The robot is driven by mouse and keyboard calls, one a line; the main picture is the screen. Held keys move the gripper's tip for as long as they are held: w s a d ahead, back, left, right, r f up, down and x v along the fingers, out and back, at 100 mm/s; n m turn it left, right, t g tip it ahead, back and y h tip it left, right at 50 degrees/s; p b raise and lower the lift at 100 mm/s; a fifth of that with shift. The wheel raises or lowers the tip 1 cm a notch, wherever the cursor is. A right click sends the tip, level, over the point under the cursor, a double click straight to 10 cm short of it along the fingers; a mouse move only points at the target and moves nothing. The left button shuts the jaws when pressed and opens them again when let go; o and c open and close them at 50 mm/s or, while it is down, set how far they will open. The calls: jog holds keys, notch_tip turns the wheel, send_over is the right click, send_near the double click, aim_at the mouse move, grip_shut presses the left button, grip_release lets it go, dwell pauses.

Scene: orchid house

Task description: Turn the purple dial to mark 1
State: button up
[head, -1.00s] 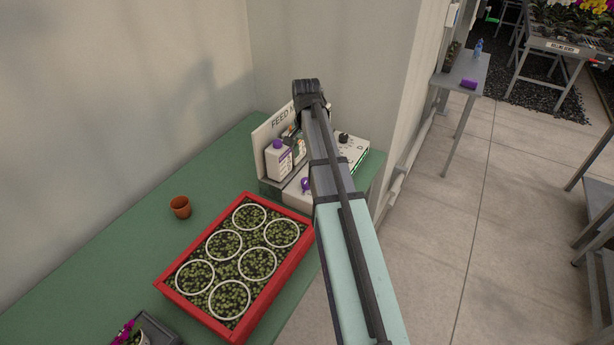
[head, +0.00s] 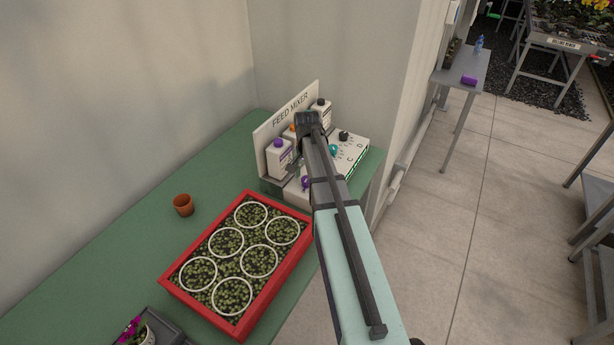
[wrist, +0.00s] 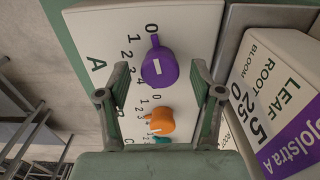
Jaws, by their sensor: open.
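The purple dial (wrist: 158,68) sits on the white panel of the feed mixer (wrist: 95,30), beside the letter A and marks 0 to 4. Its pointer stands at 0 in the wrist view. My gripper (wrist: 160,76) is open, with one finger on each side of the purple dial and a gap to it on both sides. In the head view the purple dial (head: 305,183) shows just left of my arm, which hides part of the mixer.
An orange dial (wrist: 160,121) and a teal dial (wrist: 160,140) follow in the same row. A purple-labelled bottle (head: 279,158) stands close behind the dials. A red seedling tray (head: 178,293) and a clay pot (head: 183,205) are on the green bench (head: 130,225).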

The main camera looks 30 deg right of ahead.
jog(key=c, duration=1.1)
jog(key=shift+c, duration=0.2)
jog(key=shift+n+b, duration=0.5)
jog(key=shift+n, duration=2.6)
jog(key=o, duration=1.1)
jog(key=shift+o, duration=0.2)
